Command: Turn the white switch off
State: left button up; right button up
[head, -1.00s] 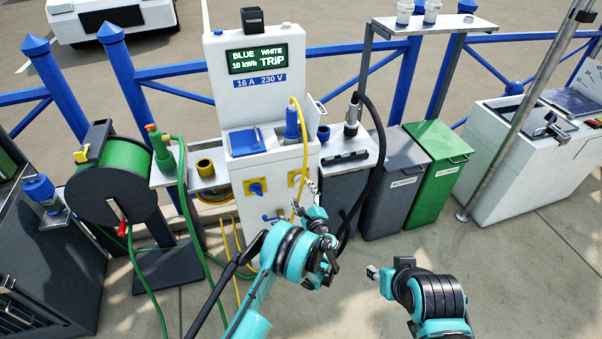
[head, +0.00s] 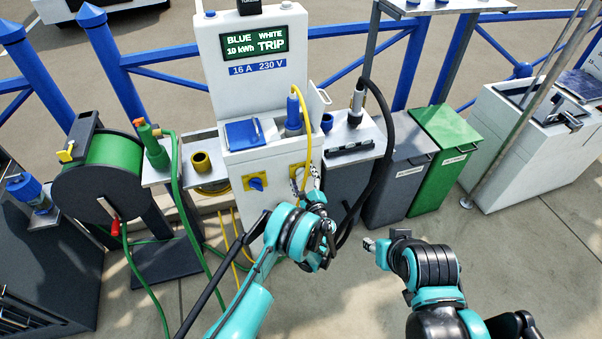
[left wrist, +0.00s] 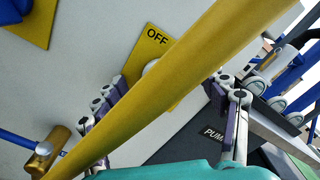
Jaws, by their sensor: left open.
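The white pedestal (head: 249,40) has a blue switch (head: 256,184) on a yellow plate at left and a second yellow plate (head: 297,170) at right. In the left wrist view the right-hand plate (left wrist: 135,68) reads OFF. The white switch (left wrist: 150,67) on it is mostly hidden behind a yellow cable (left wrist: 165,85) that crosses close to the camera. My left gripper (head: 308,182) is open and empty in front of this plate; its fingers (left wrist: 170,88) show on both sides of the cable. I cannot tell whether they touch anything. My right gripper (head: 376,246) is lower right, away from the pedestal; its jaws are unclear.
The pedestal's screen (head: 257,45) reads BLUE 10 kWh and WHITE TRIP. A blue plug (head: 294,113) with the yellow cable stands above the plates. A green hose reel (head: 110,170) is at left. Grey (head: 398,185) and green (head: 440,160) bins stand at right.

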pick_arm(q)
jog(key=shift+s, duration=0.1)
jog(key=c, duration=1.2)
jog(key=shift+o, duration=0.2)
jog(key=n, duration=0.9)
jog(key=shift+a+f, duration=0.1)
jog(key=shift+f, duration=0.05)
jog(key=n, duration=0.4)
jog(key=shift+f+n, duration=0.1)
jog(key=shift+n, duration=0.2)
jog(key=shift+f+n, duration=0.1)
jog(key=shift+n, duration=2.1)
